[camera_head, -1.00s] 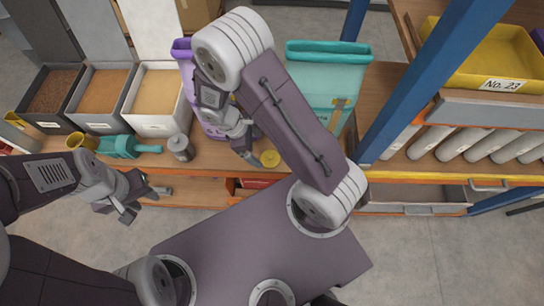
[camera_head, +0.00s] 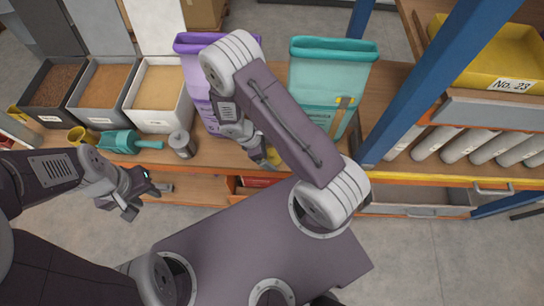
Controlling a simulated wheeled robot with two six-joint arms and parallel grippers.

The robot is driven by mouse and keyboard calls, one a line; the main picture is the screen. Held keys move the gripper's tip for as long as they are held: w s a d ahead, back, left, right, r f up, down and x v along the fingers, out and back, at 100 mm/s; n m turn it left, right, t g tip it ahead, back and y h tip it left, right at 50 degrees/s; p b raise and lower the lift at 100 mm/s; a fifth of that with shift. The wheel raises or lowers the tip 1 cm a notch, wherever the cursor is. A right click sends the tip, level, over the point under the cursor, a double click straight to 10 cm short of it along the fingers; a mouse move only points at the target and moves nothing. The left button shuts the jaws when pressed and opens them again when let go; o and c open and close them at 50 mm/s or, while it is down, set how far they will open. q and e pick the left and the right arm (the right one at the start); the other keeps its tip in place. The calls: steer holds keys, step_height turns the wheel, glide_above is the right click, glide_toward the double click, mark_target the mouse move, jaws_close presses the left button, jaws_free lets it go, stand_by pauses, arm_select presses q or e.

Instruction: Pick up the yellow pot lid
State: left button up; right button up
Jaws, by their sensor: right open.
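The yellow pot lid (camera_head: 273,156) is a small round yellow piece near the front edge of the wooden bench, between the purple and teal sacks. My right gripper (camera_head: 262,160) is open right at it and hides part of it. I cannot tell whether the fingers touch the lid. My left gripper (camera_head: 136,203) hangs in front of the bench on the left, away from the lid. Its jaw gap is unclear.
A purple sack (camera_head: 190,42) and a teal sack (camera_head: 322,85) stand behind the lid. A grey canister (camera_head: 182,145), a teal scoop (camera_head: 120,142) and a yellow pot (camera_head: 77,135) are to the left. A blue post (camera_head: 430,85) rises at the right.

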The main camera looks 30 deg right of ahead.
mark_target(269, 156)
steer(key=c, duration=1.4)
step_height(269, 156, up, 5)
steer(key=shift+w+f+p, duration=0.1)
steer(key=shift+f+p, duration=0.1)
steer(key=shift+p, duration=0.3)
steer(key=s+a+r, duration=0.1)
steer(key=s+r, duration=0.1)
steer(key=s, duration=0.1)
steer(key=s+a+r, duration=0.2)
steer(key=s, duration=0.2)
steer(key=s+a+r, duration=0.1)
steer(key=s+r, duration=0.1)
steer(key=s, duration=0.2)
steer(key=shift+a+r, duration=0.2)
steer(key=shift+a, duration=0.1)
